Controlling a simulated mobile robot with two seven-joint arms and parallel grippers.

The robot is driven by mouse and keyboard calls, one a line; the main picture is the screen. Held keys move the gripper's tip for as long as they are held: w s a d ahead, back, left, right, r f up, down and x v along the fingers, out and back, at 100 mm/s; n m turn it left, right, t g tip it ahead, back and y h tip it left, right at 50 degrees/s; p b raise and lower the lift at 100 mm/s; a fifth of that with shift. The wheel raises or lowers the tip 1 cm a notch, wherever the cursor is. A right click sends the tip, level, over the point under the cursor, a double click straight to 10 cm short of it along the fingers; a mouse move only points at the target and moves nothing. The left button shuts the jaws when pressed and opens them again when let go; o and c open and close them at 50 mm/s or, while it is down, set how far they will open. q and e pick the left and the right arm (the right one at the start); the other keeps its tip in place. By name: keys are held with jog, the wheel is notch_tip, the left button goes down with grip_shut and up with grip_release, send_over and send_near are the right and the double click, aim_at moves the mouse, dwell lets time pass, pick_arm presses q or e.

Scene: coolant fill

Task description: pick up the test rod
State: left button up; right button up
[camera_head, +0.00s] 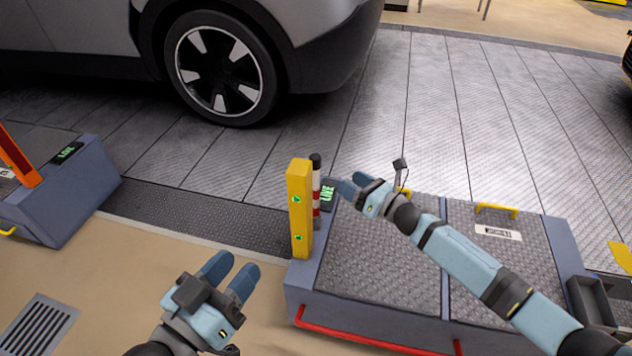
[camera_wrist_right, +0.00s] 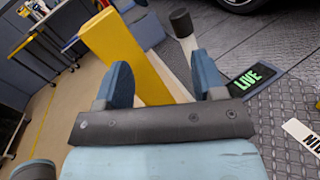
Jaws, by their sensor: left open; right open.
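The test rod (camera_head: 316,190), red-and-white banded with a black top, stands upright against the right side of a yellow post (camera_head: 299,210). In the right wrist view, the rod's black cap and pale shaft (camera_wrist_right: 186,44) show beyond the fingers, nearer the right-hand finger; its lower part is hidden. My right gripper (camera_head: 348,186) is open and empty, just right of the rod, fingers pointing toward it. In the right wrist view, its open fingers (camera_wrist_right: 163,78) frame part of the post and rod. My left gripper (camera_head: 230,274) is open and empty, low over the floor, left of the post.
A box with tread-plate lids (camera_head: 385,260) carries the post and a green "LIVE" display (camera_head: 328,194). A red rail (camera_head: 360,341) runs along its front. Another blue-grey box (camera_head: 70,200) stands at left. A car (camera_head: 220,70) is behind. Bare floor lies between the boxes.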

aim_at(320, 161)
jog(key=w+a+n+b, duration=0.1)
jog(key=w+a, duration=0.1)
jog(key=w+a+n+b, duration=0.1)
jog(key=w+a, duration=0.1)
jog(key=w, duration=0.1)
jog(key=w+a+f+n+g, duration=0.1)
jog(key=w, duration=0.2)
jog(key=shift+a+f+n+b, duration=0.1)
jog(key=shift+a+n+b, duration=0.2)
jog(key=shift+a+b, duration=0.1)
jog(key=b+x, duration=0.2)
jog(key=x, duration=0.1)
jog(key=shift+w+a, duration=0.2)
jog(key=shift+w, duration=0.15)
jog(key=shift+w+a, duration=0.3)
jog(key=shift+a, duration=0.1)
pick_arm(q)
jog(key=f, duration=0.1)
jog(key=w+f+m, duration=0.1)
jog(key=f, duration=0.1)
jog(key=shift+a+f+g, duration=0.1)
jog(key=shift+f+g, duration=0.2)
jog(key=shift+g, duration=0.1)
jog(key=shift+f, duration=0.1)
pick_arm(e)
grip_shut()
